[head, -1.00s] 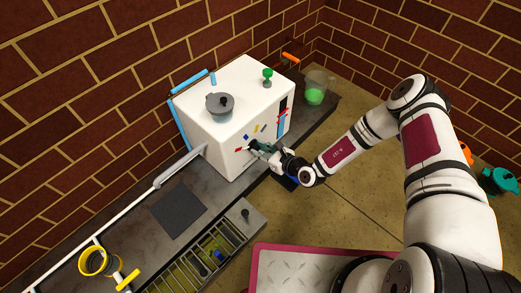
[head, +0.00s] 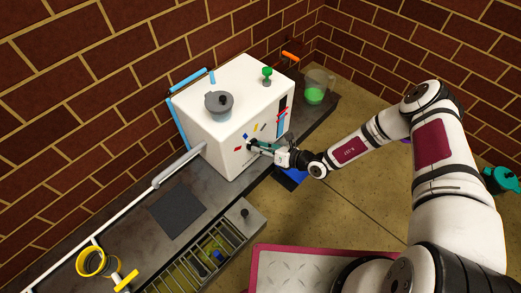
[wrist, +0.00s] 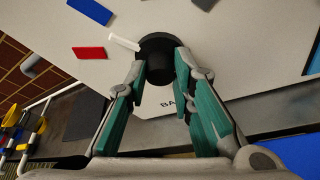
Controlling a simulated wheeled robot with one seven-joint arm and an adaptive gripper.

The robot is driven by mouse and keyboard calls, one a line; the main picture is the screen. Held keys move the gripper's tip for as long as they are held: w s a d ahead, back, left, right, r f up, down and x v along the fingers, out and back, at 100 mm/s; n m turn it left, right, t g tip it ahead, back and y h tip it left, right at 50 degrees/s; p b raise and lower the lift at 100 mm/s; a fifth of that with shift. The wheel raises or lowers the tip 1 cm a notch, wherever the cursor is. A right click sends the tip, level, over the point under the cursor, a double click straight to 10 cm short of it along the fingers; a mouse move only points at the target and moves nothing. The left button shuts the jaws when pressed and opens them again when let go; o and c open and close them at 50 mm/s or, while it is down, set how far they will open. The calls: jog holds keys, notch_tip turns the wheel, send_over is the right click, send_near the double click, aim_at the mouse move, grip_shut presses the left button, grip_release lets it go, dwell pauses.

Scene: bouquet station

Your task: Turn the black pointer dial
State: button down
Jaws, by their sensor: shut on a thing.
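The black pointer dial (wrist: 159,62) is on the front face of the white box-shaped machine (head: 215,145). In the wrist view it is a round black knob with a white pointer (wrist: 124,43) directed to the upper left. My gripper (wrist: 168,80) has its green-padded fingers on either side of the knob, shut on it. In the head view my gripper (head: 257,147) reaches the machine's front from the right and hides the dial. Lettering beginning "BA" shows below the dial in the wrist view, partly covered by a finger.
Red and blue marks surround the dial. A grey lidded pot (head: 219,105) and a green knob (head: 267,72) are on top of the machine. A jug with green contents (head: 315,92) stands behind right. A slatted tray (head: 205,258) and yellow ring (head: 92,262) are front left.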

jog(key=shift+d+f+m+y+b, duration=0.1)
jog(key=shift+m+y+b, duration=0.2)
jog(key=shift+m, duration=0.4)
jog(key=c, duration=1.4)
grip_release()
jog(key=v, duration=1.2)
jog(key=shift+w, duration=0.15)
